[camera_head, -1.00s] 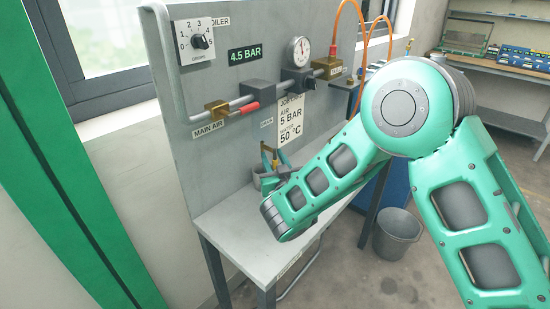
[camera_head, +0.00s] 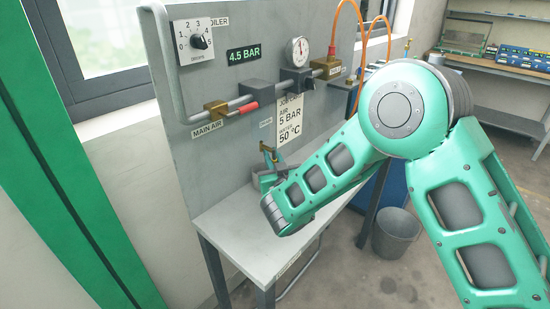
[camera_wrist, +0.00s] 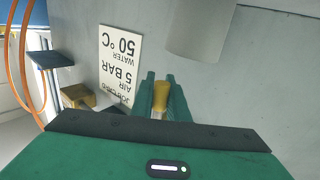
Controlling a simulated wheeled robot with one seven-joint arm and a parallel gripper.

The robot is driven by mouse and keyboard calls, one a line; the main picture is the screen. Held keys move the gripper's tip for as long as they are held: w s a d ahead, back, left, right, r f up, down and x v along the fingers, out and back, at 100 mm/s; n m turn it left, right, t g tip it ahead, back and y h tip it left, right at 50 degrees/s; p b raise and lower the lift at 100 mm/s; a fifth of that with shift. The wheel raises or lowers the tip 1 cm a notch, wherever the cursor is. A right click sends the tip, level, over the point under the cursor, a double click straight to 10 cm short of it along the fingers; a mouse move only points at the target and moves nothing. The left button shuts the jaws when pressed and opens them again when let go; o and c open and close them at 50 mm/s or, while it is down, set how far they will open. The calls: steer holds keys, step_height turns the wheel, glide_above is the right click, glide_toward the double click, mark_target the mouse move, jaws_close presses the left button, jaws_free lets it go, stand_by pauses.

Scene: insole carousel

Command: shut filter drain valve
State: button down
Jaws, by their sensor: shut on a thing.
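The filter drain valve is at the lower part of the grey panel, below the row of air fittings. Its brass part (camera_wrist: 161,95) shows between the two green fingers of my gripper (camera_wrist: 163,88) in the wrist view. My gripper is shut on this brass part.
The job card (camera_head: 290,118) reads 5 BAR and 50 °C. The main air valve (camera_head: 217,110) with a red handle, a 4.5 BAR display (camera_head: 244,54) and a gauge (camera_head: 297,50) are above. The bench top (camera_head: 240,235) is clear in front. A bucket (camera_head: 396,235) stands on the floor.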

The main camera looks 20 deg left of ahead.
steer(key=shift+w+d+r+n+t+y, duration=0.15)
steer(key=shift+w+r+n+y, duration=0.35)
steer(key=shift+n+y, duration=1.25)
steer(key=shift+w+d+r+n+t+y, duration=0.15)
steer(key=shift+r+n+y, duration=0.55)
steer(key=shift+n, duration=2)
steer(key=shift+w+r+n+t+y, duration=0.1)
steer(key=shift+w+r+n+y, duration=0.4)
steer(key=shift+n+y, duration=1.25)
steer(key=shift+s+r+n+h, duration=0.1)
steer(key=shift+n+h, duration=0.3)
steer(key=shift+n, duration=0.2)
steer(key=c, duration=1.7)
jaws_free()
steer(key=shift+c, duration=0.2)
